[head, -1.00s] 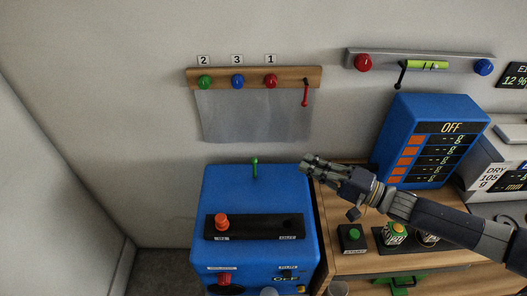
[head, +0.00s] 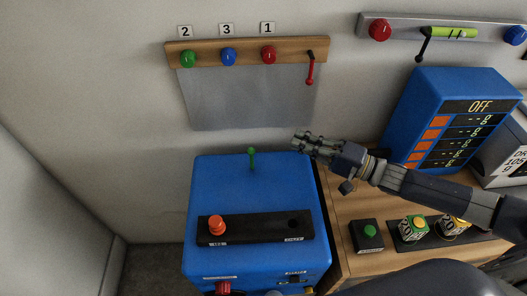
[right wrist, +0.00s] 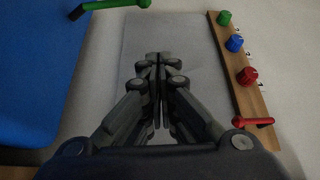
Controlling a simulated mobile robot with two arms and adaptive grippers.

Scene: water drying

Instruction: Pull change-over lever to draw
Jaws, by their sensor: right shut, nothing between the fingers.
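A blue box machine (head: 255,185) stands at the centre. A small upright green lever (head: 252,158) rises from its back top; it also shows in the right wrist view (right wrist: 113,4) at the upper left. An orange knob (head: 217,225) sits at the left end of a black labelled panel (head: 258,228) on the machine; the labels are too small to read. A red lever (head: 310,69) hangs at the right end of the wooden wall rail. My right gripper (head: 303,141) is shut and empty, right of the green lever and touching neither lever. My left gripper is out of view.
The wooden rail (head: 290,47) carries green, blue and red knobs above a grey sheet (head: 240,100). A wooden cabinet (head: 345,215) with a green button and lit buttons stands right of the machine. A blue display box (head: 410,115) reads OFF.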

